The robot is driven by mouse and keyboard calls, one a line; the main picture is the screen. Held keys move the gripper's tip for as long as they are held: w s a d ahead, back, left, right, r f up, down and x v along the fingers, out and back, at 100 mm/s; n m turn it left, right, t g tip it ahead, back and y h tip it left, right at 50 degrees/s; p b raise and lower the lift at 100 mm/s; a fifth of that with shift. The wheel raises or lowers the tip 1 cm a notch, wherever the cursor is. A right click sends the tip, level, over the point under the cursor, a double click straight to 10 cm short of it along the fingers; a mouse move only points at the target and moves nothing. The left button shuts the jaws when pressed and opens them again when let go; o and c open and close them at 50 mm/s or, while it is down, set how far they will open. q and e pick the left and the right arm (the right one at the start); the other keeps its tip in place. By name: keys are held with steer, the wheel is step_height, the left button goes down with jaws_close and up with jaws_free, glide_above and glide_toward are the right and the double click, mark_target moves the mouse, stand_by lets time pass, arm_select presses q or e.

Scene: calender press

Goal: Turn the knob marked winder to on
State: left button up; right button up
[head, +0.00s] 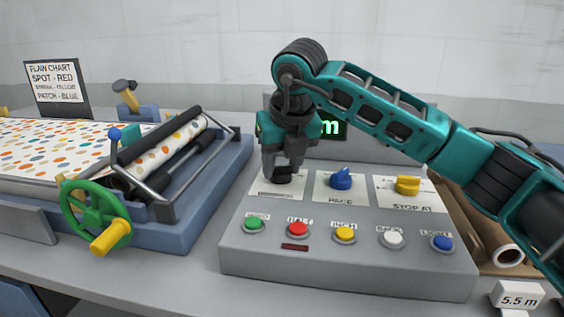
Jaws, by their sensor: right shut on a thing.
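A grey control panel (350,262) stands on the bench with three knobs on white plates along its back row. My right gripper (282,172) points down over the left plate and is shut on a dark knob (281,177). The gripper hides most of this knob, and the label below it is too small to read. The blue knob (341,179) is on the middle plate marked PACE, and the yellow knob (407,186) is on the right plate marked STOP AT. My left gripper is not in view.
Several buttons line the panel's front, including a green button (253,224) and a red button (298,229). Left is a blue machine (180,226) with a green handwheel (96,213). A display (331,129) stands behind the panel; a 5.5 m sign (518,298) is front right.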

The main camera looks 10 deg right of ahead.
steer(key=o, duration=1.1)
steer(key=shift+r, duration=0.1)
steer(key=p+v, duration=0.1)
steer(key=v, duration=1.1)
steer(key=shift+s+r, duration=0.25)
steer(key=shift+r, duration=0.1)
